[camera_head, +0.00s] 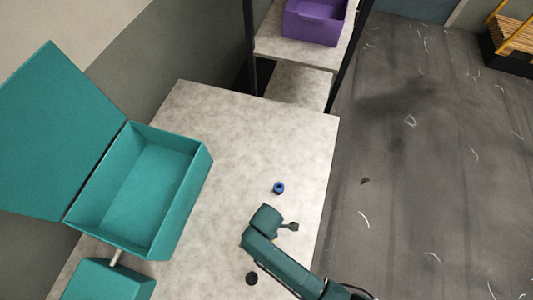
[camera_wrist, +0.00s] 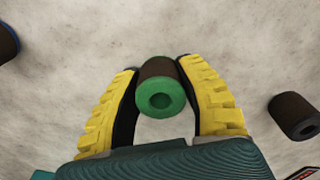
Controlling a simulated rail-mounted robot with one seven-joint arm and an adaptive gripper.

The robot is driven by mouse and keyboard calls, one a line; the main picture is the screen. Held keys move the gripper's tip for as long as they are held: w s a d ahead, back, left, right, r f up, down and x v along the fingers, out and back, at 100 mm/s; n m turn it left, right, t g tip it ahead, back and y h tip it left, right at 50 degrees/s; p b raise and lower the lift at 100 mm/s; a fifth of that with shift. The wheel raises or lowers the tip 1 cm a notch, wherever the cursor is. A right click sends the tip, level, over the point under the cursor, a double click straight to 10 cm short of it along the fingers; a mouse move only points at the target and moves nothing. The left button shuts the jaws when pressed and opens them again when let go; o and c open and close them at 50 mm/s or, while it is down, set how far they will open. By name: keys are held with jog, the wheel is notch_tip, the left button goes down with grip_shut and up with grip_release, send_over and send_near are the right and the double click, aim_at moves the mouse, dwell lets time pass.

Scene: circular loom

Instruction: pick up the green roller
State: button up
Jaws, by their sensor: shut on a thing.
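The green roller (camera_wrist: 162,99) has a green ring-shaped end with a hole and a dark brown body. In the wrist view it sits between the two yellow-padded fingers of my gripper (camera_wrist: 159,72), near their tips. My gripper is shut on it, with a finger against each side. I cannot tell whether the roller touches the table or hangs just above it. In the head view my arm hides the green roller and most of the gripper.
A blue-ended roller (camera_head: 278,188) stands on the pale table (camera_head: 245,125). A dark roller (camera_head: 251,278) lies nearer; the wrist view shows a dark roller (camera_wrist: 293,116) at right. An open teal box (camera_head: 206,170) stands left. A purple bin (camera_head: 312,27) sits on the back shelf.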

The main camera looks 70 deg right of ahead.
notch_tip(320, 180, up, 10)
jog(key=p, duration=0.2)
